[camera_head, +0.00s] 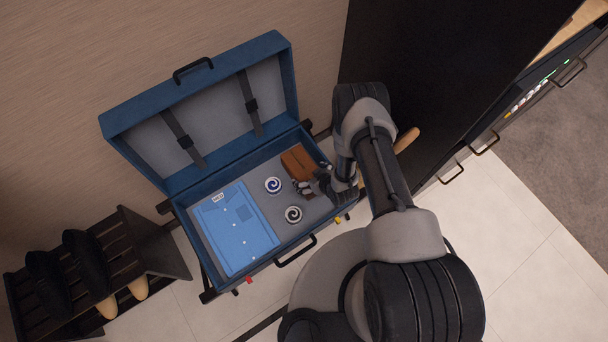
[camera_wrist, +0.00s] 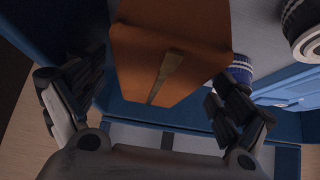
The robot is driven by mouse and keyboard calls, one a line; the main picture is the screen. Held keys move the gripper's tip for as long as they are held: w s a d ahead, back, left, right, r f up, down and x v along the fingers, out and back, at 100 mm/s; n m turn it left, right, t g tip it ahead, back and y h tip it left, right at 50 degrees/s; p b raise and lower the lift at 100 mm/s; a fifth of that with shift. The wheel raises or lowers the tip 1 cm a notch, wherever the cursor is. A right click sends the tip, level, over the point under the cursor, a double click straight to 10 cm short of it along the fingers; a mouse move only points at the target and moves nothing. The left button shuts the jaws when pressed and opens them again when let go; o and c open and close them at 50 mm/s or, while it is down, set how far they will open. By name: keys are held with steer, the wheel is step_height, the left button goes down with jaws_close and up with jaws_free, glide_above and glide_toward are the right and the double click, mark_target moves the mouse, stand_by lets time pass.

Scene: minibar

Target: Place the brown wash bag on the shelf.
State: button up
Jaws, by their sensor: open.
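The brown wash bag (camera_head: 299,162) lies inside the open blue suitcase (camera_head: 189,207), in its right-hand part. My gripper (camera_head: 306,188) is at the near side of the bag, low in the suitcase. In the wrist view the bag (camera_wrist: 170,48) fills the upper middle, with a zip strip along it. The open fingers of my gripper (camera_wrist: 158,105) stand on either side of the bag's near end. I cannot tell whether either finger touches it. My arm hides part of the area right of the bag. No shelf is clearly identifiable.
A folded blue shirt (camera_head: 236,228) and two rolled striped items (camera_head: 273,185) (camera_head: 293,214) lie in the suitcase. The raised lid (camera_head: 205,112) stands behind. A dark rack with shoes (camera_head: 90,272) is at left. A tall black cabinet (camera_head: 430,70) is at right.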

steer(key=b+x, duration=0.3)
steer(key=x, duration=0.4)
steer(key=shift+w+a+f, duration=0.1)
steer(key=shift+w+f, duration=0.05)
steer(key=shift+f, duration=0.1)
steer(key=shift+r, duration=0.1)
steer(key=c, duration=1.3)
